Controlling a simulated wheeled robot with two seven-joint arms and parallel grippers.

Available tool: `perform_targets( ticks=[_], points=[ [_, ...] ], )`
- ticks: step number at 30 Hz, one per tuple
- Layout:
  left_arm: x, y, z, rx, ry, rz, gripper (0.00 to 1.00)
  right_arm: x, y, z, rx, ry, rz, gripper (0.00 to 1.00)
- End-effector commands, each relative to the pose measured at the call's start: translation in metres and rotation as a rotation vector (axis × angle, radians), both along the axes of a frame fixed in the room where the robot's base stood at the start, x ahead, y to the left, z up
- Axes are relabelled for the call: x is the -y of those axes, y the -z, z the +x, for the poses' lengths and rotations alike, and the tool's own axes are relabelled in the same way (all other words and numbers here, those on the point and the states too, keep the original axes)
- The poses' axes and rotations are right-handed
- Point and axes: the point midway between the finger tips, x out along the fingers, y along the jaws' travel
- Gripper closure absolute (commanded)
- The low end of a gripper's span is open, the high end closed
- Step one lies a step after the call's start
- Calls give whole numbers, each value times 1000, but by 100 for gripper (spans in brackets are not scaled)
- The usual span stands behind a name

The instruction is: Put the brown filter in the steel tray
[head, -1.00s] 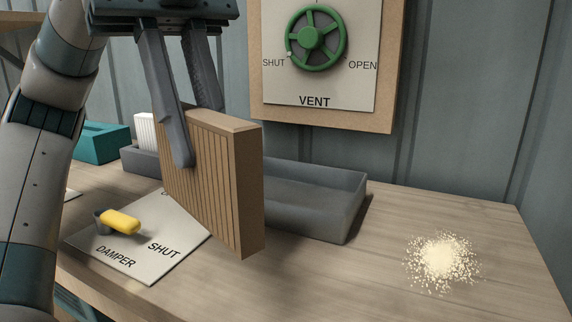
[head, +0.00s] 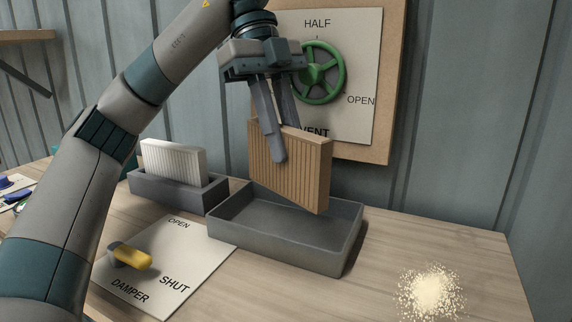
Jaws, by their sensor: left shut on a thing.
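The brown filter (head: 296,172) is a pleated block, held upright and a little tilted. My left gripper (head: 279,145) is shut on its upper edge, with one finger across its front face. The filter hangs over the back of the steel tray (head: 262,244), a grey open box on the bench. Its lower right corner overlaps the tray's back rim in the picture. I cannot tell exactly how high it is above the tray. The tray's visible floor is empty. My right gripper is not in view.
A white filter (head: 173,161) stands in a grey holder (head: 190,194) left of the tray. A damper plate with a yellow lever (head: 131,256) lies in front. Pale crumbs (head: 431,291) lie at right. A board with a green vent wheel (head: 321,72) is behind the filter.

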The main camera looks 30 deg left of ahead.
Motion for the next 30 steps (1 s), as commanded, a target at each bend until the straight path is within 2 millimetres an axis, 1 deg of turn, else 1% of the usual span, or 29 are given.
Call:
perform_targets(
  ticks=[1, 3, 10, 14, 24, 28, 30],
  points=[
    [0, 1, 6, -5, 0, 0, 100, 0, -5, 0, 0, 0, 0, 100],
    [0, 12, 4, -3, 2, 0, 100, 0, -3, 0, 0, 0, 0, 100],
    [0, 30, 3, -2, 1, 1, 100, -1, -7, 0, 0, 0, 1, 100],
    [0, 35, 3, -1, 0, 0, 100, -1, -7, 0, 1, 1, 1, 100],
    [0, 36, 3, -1, 0, 0, 100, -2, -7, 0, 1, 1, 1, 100],
    [0, 42, 3, -2, 2, 0, 100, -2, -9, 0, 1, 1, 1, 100],
    [-1, 49, 3, -3, -1, 2, 100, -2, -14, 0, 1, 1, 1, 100]
  ],
)
